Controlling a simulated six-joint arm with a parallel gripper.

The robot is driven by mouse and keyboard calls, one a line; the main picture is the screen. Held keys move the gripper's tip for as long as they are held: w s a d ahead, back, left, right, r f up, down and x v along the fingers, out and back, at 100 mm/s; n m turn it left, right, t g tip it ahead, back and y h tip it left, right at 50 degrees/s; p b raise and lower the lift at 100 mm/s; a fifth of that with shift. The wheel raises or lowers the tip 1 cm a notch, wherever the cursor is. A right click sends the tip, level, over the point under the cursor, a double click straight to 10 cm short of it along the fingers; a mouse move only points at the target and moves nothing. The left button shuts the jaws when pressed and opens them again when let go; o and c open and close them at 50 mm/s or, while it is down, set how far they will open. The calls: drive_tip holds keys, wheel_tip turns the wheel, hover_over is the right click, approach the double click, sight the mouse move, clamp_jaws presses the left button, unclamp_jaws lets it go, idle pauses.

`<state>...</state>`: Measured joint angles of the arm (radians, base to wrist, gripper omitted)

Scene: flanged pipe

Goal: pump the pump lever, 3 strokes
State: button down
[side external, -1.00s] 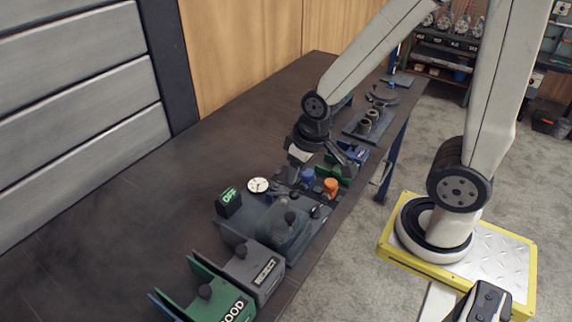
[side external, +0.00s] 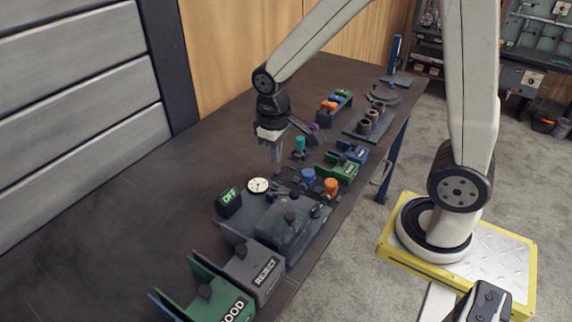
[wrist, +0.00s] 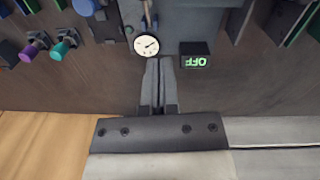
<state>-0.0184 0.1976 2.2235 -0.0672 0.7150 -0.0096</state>
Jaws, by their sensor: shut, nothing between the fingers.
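My gripper (side external: 277,155) is shut and empty. It points down above the bench, behind the round white gauge in the side view. The gauge (side external: 258,185) and the OFF box (side external: 228,203) stand at the back of the grey fixture (side external: 262,218). Small blue and dark parts lie right of the gauge. I cannot tell for sure which part is the pump lever.
REJECT (side external: 250,265) and GOOD (side external: 215,290) bins stand at the front. Blue (side external: 308,176) and orange (side external: 330,187) knobs sit beyond the gauge. A teal-topped part (side external: 300,146) and a purple one (side external: 315,130) lie behind. The bench (side external: 130,210) at the left is clear.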

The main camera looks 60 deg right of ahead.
drive_tip(key=shift+w+d+r+n+g+h, duration=0.15)
drive_tip(key=shift+w+r+g, duration=0.2)
drive_tip(key=shift+w, duration=0.4)
drive_tip(key=shift+w+r+n+g+h, duration=0.1)
drive_tip(key=shift+w+r+g, duration=0.1)
drive_tip(key=shift+w+g, duration=0.45)
drive_tip(key=shift+w+d+r+n+g+h, duration=0.15)
drive_tip(key=shift+w+r+g, duration=0.1)
drive_tip(key=shift+w, duration=0.65)
drive_tip(key=shift+a+f, duration=0.1)
approach(286, 194)
drive_tip(key=f, duration=0.1)
drive_tip(key=w+f, duration=0.1)
drive_tip(key=shift+w+f, duration=0.3)
drive_tip(key=shift+f, duration=0.1)
drive_tip(key=shift+s+d+f, duration=0.2)
drive_tip(key=shift+s+f, duration=0.3)
drive_tip(key=shift+s+d+f, duration=0.2)
drive_tip(key=shift+s+f, duration=0.3)
drive_tip(key=shift+s+d+f, duration=0.1)
drive_tip(key=shift+s+f, duration=0.3)
drive_tip(key=shift+s, duration=0.25)
